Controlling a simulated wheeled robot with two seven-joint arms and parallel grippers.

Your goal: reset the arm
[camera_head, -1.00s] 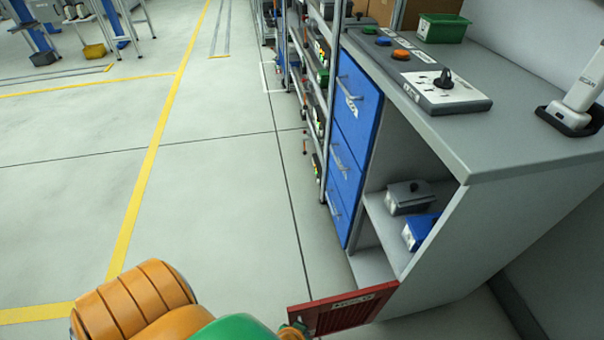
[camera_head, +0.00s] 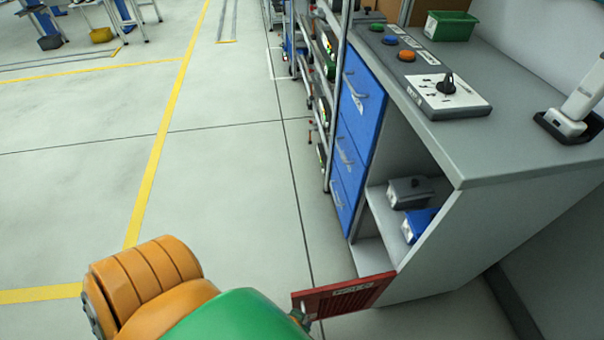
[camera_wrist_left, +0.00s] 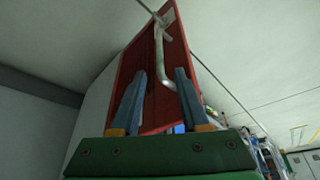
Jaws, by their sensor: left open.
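My left arm, orange and green, comes in at the bottom of the head view. Its gripper is mostly hidden there behind the green link. In the left wrist view my left gripper (camera_wrist_left: 160,73) is open, with its two blue-grey fingers apart. A red door (camera_head: 343,297) hangs open at the foot of the cabinet, beside the end of my arm. In the left wrist view the red door (camera_wrist_left: 133,75) rises past the fingers. Its silver bar handle (camera_wrist_left: 159,60) runs up between them; I cannot tell whether either finger touches it. My right gripper is not in view.
The grey cabinet (camera_head: 480,172) stands right, with blue drawers (camera_head: 357,120) and an open shelf holding a grey box (camera_head: 409,193) and a blue box (camera_head: 418,224). A control panel (camera_head: 447,96) and green bin (camera_head: 450,25) sit on top. The floor at left is clear.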

